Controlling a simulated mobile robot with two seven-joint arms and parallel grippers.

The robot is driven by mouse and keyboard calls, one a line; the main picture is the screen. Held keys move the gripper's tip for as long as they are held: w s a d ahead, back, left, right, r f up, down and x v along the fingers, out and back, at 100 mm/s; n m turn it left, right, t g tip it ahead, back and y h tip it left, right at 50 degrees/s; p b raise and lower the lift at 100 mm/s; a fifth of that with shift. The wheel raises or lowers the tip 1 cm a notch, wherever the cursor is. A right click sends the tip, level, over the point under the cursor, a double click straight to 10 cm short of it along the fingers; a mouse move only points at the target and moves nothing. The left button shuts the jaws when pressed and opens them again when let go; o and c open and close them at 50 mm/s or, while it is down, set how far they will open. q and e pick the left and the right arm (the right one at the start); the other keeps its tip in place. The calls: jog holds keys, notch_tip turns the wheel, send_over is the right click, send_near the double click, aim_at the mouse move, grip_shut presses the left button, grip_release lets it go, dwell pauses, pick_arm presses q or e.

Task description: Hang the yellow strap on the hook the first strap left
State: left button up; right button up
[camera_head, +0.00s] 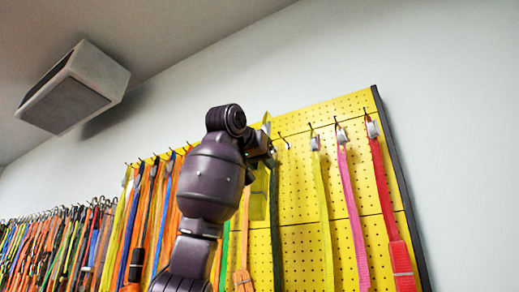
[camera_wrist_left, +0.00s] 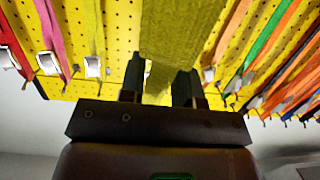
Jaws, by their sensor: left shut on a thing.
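My left gripper (camera_head: 268,148) is raised in front of the yellow pegboard, shut on a yellow strap. The held yellow strap (camera_head: 259,196) hangs down from the jaws in the head view. In the left wrist view this strap (camera_wrist_left: 181,32) is a wide, blurred olive-yellow band close to the camera, passing at the fingers (camera_wrist_left: 158,85). A small hook (camera_head: 284,140) sticks out of the board just right of the gripper, with no strap clearly on it. The gripper hides part of the board and nearby strap tops. My right gripper is not in view.
A yellow-green strap (camera_head: 323,205), a pink strap (camera_head: 352,210) and a red strap (camera_head: 388,195) hang to the right on the pegboard (camera_head: 300,225). A dark green strap (camera_head: 276,235) hangs close below the gripper. Several orange and other straps crowd the left.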

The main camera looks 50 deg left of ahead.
pick_arm(q)
jog(key=shift+s+d+f, duration=0.1)
jog(key=shift+f, duration=0.35)
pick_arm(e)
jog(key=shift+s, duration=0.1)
pick_arm(q)
jog(key=shift+w+a, duration=0.2)
jog(key=shift+w, duration=0.4)
jog(key=p+x, duration=0.3)
jog(key=x, duration=0.5)
jog(key=shift+w+f, duration=0.25)
jog(key=shift+w, duration=0.05)
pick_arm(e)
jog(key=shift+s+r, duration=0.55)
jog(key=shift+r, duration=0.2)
